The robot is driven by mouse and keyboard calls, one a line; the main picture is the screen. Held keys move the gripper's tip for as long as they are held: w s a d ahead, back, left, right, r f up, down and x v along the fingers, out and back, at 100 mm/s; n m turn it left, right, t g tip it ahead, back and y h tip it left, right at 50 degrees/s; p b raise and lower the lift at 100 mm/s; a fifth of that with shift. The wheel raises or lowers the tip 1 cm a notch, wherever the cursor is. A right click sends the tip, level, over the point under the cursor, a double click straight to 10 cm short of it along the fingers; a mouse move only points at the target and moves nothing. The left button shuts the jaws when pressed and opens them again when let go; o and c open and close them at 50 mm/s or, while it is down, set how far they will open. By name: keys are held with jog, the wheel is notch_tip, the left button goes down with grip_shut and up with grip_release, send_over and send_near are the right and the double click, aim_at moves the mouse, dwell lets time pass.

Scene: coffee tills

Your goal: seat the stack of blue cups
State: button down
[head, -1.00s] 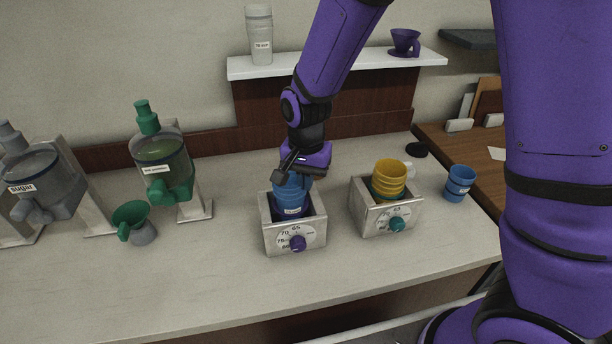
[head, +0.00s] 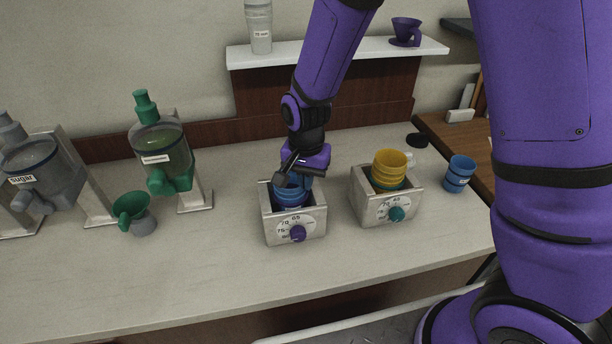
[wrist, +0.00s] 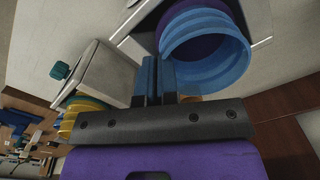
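The stack of blue cups (head: 291,196) stands low inside a metal box (head: 317,226) with a purple knob and a dial, at the middle of the counter. The box walls hide its lower part, so I cannot tell whether it touches the bottom. My gripper (head: 290,180) is over the stack's left rim in the head view. In the wrist view, its fingers (wrist: 157,72) are close together at the cup's edge, shut on the cup wall.
A similar box (head: 375,211) with a teal knob holds yellow cups (head: 390,163) over a green one, to the right. A loose blue cup (head: 460,173) stands farther right. A green funnel-like cup (head: 131,207) and dispensers (head: 162,150) are left. The front counter is clear.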

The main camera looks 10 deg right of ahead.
jog(key=shift+f, duration=0.15)
jog(key=c, duration=1)
grip_release()
jog(key=shift+o, duration=0.2)
jog(key=shift+r, duration=4.05)
jog(key=s+d+r+n+t+y, duration=0.1)
jog(key=s+d+r, duration=0.2)
jog(key=d+r, duration=0.35)
jog(key=s+d+r+n+t, duration=0.1)
jog(key=s+d+r+n, duration=0.1)
jog(key=s+d+r, duration=0.45)
jog(key=s+d+r+n+t, duration=0.1)
jog(key=s+d+r, duration=0.1)
jog(key=s+r, duration=0.2)
jog(key=s+d+r+n+t+h, duration=0.1)
jog(key=s+d+r+n+t, duration=0.1)
jog(key=s, duration=0.4)
jog(key=shift+s+d+r, duration=0.2)
jog(key=shift+d+r, duration=0.55)
jog(key=shift+r, duration=0.2)
